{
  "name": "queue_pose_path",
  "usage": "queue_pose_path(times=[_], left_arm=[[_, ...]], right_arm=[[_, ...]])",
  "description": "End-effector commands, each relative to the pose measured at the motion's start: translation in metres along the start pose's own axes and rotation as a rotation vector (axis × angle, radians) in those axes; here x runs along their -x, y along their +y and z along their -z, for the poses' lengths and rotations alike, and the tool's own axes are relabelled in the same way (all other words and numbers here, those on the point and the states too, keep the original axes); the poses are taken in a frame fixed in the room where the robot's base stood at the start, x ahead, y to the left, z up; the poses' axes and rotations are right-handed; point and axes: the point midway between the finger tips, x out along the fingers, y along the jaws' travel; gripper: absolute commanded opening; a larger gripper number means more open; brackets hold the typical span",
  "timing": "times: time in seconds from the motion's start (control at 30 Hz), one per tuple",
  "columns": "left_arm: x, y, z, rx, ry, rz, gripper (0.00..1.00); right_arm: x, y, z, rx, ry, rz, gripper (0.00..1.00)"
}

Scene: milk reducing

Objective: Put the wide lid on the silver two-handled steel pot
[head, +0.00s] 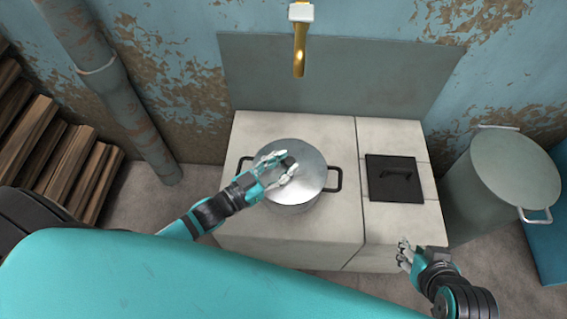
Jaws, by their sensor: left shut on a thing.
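The silver steel pot (293,208) stands on the pale block counter, with black handles sticking out on its left and right. The wide lid (308,168) is a round silver disc lying over the pot's mouth, looking level. From above I cannot tell whether it rests fully on the rim or hovers slightly. My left gripper (277,167) reaches in from the left over the lid and is shut on its dark knob, which the fingers partly hide. My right gripper (405,254) is empty near the counter's front right corner, with its fingers apart.
A black square plate (394,190) with a handle lies on the counter (320,232) right of the pot. A large grey-green lidded container (500,180) stands at right. Stacked wood (60,160) and a pipe (120,95) are at left.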

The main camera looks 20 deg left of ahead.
Motion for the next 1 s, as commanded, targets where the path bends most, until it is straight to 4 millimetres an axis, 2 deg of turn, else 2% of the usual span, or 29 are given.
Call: queue_pose_path(times=[1.0], left_arm=[[-0.0001, 0.0001, 0.0003, 0.000, 0.002, 0.000, 0.00]], right_arm=[[0.0017, 0.0006, -0.0058, -0.001, -0.032, -0.001, 0.24]])
